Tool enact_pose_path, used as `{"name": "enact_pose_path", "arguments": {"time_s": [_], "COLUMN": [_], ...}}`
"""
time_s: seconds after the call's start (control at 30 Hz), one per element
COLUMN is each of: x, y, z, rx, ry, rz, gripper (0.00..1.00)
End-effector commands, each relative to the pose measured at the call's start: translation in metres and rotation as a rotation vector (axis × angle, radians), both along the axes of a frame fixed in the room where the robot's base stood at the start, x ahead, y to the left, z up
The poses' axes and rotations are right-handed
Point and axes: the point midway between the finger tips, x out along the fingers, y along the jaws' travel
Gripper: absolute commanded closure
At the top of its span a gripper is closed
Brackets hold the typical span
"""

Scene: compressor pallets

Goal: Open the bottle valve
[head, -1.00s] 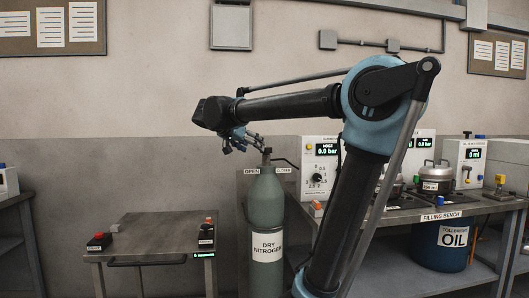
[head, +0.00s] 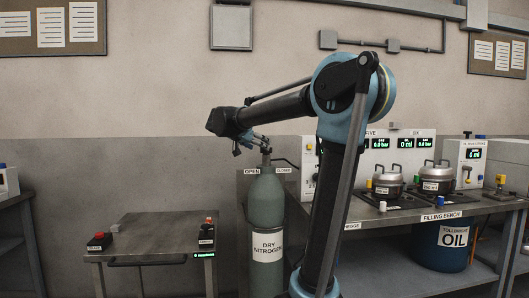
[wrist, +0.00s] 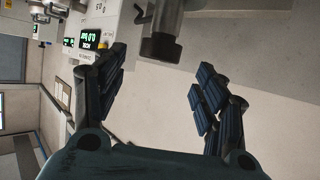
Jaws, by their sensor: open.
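The green-grey gas bottle (head: 265,205), labelled DRY NITROGEN, stands upright left of the filling bench. Its valve (head: 266,157) sits on top, between signs reading OPEN (head: 252,171) and CLOSED (head: 281,171). My gripper (head: 257,141) is close above the valve in the head view, with its fingers partly blurred into the valve there. In the wrist view my gripper (wrist: 162,68) is open and empty, fingers spread. A grey cylindrical part, seemingly the valve (wrist: 160,42), shows at the top, between and beyond the fingertips. I cannot tell if they touch.
The filling bench (head: 440,217) with instruments and metal pots stands right of the bottle. An oil drum (head: 440,258) is under the bench. The wall is behind.

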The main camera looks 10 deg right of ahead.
Motion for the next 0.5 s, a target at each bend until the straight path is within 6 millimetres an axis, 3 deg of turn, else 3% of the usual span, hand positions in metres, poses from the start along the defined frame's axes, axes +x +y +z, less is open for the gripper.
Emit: {"name": "enact_pose_path", "arguments": {"time_s": [0.2,0.5], "x": [0.024,0.044], "y": [-0.025,-0.044], "z": [-0.014,-0.026], "rx": [0.0,0.0], "ry": [0.0,0.001], "rz": [-0.003,-0.001], "gripper": [0.35,0.35]}}
